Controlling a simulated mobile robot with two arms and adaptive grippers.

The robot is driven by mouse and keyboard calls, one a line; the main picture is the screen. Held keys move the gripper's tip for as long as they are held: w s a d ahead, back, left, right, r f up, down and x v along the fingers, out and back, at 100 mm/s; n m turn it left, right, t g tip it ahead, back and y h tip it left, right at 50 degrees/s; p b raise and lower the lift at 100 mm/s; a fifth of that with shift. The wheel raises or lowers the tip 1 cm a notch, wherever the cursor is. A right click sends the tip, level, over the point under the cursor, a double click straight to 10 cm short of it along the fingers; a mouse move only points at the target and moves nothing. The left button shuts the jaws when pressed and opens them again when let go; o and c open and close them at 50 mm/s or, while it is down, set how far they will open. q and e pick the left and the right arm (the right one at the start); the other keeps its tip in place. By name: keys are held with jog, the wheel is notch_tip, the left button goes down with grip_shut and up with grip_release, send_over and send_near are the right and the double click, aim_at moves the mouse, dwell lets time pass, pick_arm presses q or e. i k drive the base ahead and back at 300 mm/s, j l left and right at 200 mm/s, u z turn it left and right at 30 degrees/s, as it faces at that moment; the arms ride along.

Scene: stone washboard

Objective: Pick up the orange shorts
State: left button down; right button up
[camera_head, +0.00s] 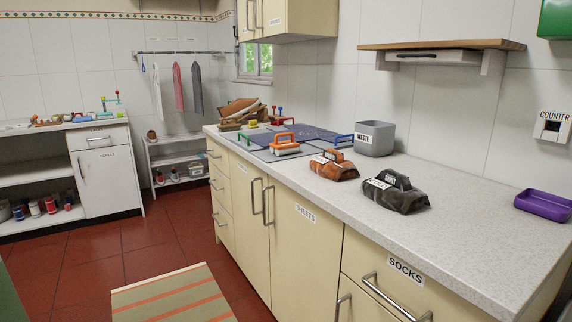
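A folded orange-brown cloth bundle (334,167) with a dark handle on top and a small white label sits on the speckled counter (450,225); it looks like the orange shorts, but its label is too small to read. A similar black bundle (396,195) with a handle and a white label sits just to its right, nearer the front. The two are apart. Neither of my grippers is in view, and nothing touches the orange bundle.
A grey waste bin (375,139) stands behind the bundles. An orange-handled item (284,145) rests on the blue-grey board (310,136) to the left. A purple tray (543,205) is at the right. The counter between black bundle and tray is clear. A striped rug (172,297) lies on the floor.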

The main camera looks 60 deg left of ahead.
aim_at(331, 164)
jog(key=u, duration=1.75)
